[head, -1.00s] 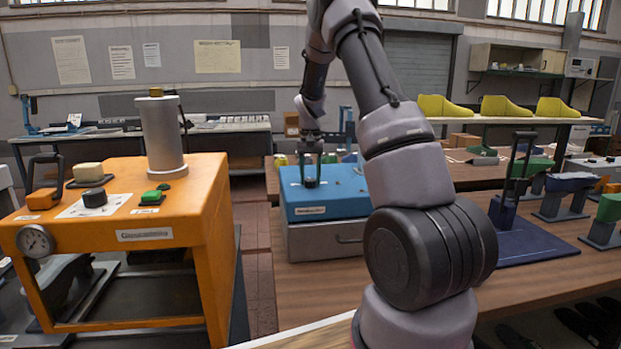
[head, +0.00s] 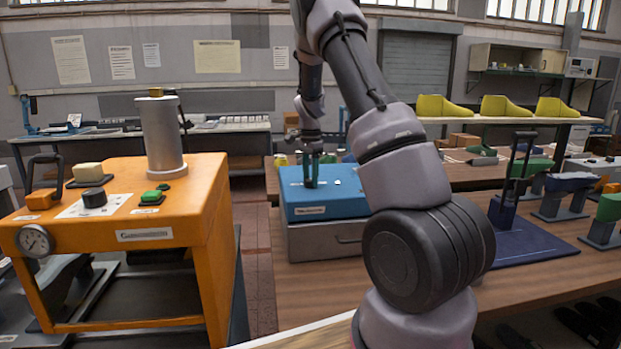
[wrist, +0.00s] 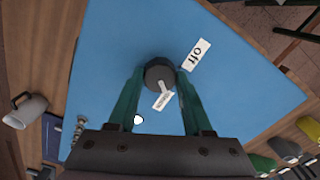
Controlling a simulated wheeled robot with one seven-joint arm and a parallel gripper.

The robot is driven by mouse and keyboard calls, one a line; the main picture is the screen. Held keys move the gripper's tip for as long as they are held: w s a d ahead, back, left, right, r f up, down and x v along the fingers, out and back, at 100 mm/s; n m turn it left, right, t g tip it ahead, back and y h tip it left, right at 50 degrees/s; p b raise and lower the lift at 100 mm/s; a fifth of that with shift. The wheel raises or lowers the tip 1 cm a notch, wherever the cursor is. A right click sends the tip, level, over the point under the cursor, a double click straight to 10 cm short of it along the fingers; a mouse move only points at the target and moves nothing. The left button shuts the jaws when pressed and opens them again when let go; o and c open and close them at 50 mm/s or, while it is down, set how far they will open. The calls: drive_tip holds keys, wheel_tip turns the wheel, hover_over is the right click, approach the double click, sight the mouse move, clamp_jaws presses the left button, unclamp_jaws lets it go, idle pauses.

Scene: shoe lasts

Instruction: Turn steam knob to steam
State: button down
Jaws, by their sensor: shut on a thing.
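The steam knob (wrist: 157,70) is a dark round knob on the blue top of a box (head: 335,205). In the wrist view, its pale pointer mark lies on the side toward a small white label (wrist: 163,101), whose text is too small to read surely. A second label, reading "off" (wrist: 196,55), lies to the upper right, away from the pointer. My gripper (wrist: 160,76) has its two green fingers shut on either side of the knob. In the head view, my gripper (head: 311,172) reaches down onto the blue top and its fingers hide the knob.
An orange machine (head: 205,190) stands to the left. A blue stand (head: 525,240) is on the wooden table to the right.

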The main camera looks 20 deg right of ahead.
sight(310, 180)
drive_tip(key=shift+m, duration=0.6)
drive_tip(key=shift+c, duration=1.6)
unclamp_jaws()
wheel_tip(310, 180, up, 11)
